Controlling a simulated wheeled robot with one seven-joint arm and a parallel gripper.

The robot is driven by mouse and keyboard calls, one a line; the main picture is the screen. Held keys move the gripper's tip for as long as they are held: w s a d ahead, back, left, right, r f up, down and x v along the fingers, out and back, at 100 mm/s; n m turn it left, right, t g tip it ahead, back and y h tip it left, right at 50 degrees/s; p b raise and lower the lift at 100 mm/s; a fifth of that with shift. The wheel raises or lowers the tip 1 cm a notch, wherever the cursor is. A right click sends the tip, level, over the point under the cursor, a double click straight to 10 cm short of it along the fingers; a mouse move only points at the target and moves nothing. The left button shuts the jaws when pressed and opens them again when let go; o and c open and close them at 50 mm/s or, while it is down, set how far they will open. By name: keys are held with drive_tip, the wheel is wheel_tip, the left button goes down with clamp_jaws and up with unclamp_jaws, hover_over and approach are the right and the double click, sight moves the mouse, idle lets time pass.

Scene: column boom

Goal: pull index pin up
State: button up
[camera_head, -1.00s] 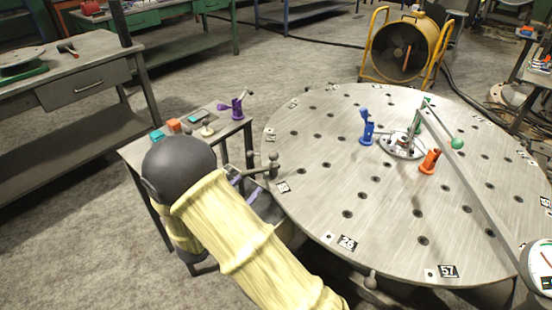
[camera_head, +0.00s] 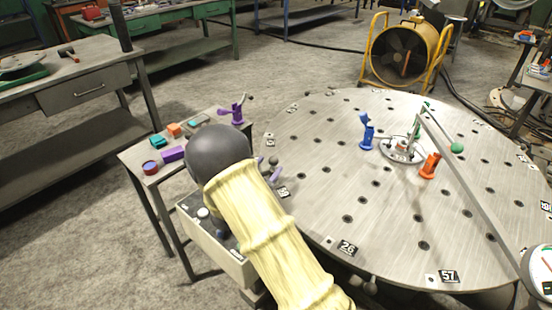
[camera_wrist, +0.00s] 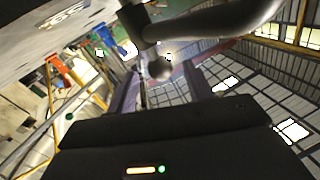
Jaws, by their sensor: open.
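The index pin appears as a dark grey ball knob (camera_head: 272,160) at the near left rim of the round table (camera_head: 330,205); most of it is hidden behind my arm and gripper. My gripper (camera_head: 269,169), with purple fingers, is at the table's left rim, close to the knob.
A grey control box (camera_head: 206,213) stands under my arm. A small side table (camera_head: 140,158) with purple, teal and orange items is to the left. Blue (camera_head: 366,132) and orange (camera_head: 430,166) clamps and a long grey bar (camera_head: 480,198) are on the round table. A yellow fan (camera_head: 405,52) stands behind.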

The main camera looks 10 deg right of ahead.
sight(276, 158)
drive_tip(key=x, duration=0.5)
drive_tip(key=shift+w+d, duration=0.15)
clamp_jaws()
drive_tip(key=shift+w+r+p, duration=0.1)
drive_tip(key=shift+r+p, duration=0.75)
drive_tip(key=shift+r, duration=0.95)
drive_tip(key=shift+c, duration=0.6)
unclamp_jaws()
drive_tip(key=shift+o, duration=0.6)
